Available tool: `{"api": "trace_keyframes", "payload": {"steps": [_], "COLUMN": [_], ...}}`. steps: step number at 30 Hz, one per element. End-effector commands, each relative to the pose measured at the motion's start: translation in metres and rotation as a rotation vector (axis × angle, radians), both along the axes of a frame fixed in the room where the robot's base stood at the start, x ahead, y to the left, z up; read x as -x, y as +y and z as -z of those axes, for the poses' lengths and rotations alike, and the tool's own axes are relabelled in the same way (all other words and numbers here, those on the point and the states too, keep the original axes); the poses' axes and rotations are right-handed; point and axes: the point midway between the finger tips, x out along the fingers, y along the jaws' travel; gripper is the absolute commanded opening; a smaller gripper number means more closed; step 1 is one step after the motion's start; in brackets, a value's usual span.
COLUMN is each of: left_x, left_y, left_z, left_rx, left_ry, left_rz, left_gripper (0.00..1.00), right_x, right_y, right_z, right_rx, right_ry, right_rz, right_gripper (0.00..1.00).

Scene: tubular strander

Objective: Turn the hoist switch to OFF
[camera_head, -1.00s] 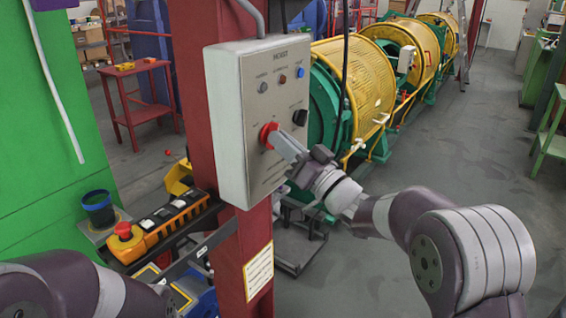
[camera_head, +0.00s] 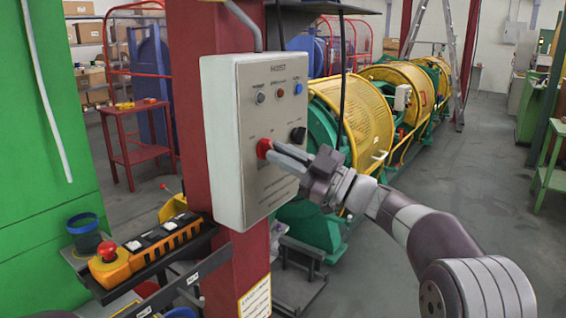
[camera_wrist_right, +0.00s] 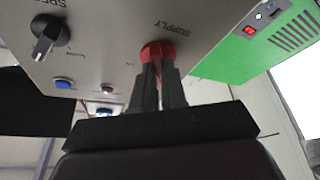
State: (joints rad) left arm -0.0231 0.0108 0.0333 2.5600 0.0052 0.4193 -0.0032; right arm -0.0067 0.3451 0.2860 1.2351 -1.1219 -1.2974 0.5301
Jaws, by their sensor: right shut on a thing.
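The hoist control box (camera_head: 225,120) is a grey-white panel on a red column. Its red switch knob (camera_head: 264,148) is low on the front face, and a black knob (camera_head: 298,134) sits to its right. My right gripper (camera_head: 272,151) is shut on the red knob. In the right wrist view the red knob (camera_wrist_right: 158,50), beside the word SUPPLY, is between the fingertips (camera_wrist_right: 158,70) and partly hidden by them. The black knob (camera_wrist_right: 50,36) there stands clear of the fingers. I cannot read the knob's OFF mark. My left gripper is not in view.
A orange pendant with a red button (camera_head: 108,250) lies on a dark shelf below the box. A black cable (camera_head: 342,80) hangs just right of the box. Yellow guarded strander cages (camera_head: 345,112) stand behind. Open floor lies to the right.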

Motion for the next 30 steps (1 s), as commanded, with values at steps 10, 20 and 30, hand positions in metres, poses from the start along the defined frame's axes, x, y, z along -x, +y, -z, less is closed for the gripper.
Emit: {"api": "trace_keyframes", "payload": {"steps": [10,20,30], "left_x": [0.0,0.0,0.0], "left_y": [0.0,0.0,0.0], "left_z": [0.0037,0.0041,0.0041], "left_rx": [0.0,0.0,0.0], "left_ry": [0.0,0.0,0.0], "left_rz": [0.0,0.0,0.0], "left_gripper": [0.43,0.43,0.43], "right_x": [-0.0012,-0.0011,-0.001], "right_y": [-0.0008,-0.0007,-0.0006], "right_z": [0.0008,-0.0001,0.0], "right_rx": [0.104,0.134,0.134], "right_ry": [-0.139,-0.181,-0.182], "right_rz": [0.0,-0.001,-0.001], "right_gripper": [0.0,0.0,0.0]}}
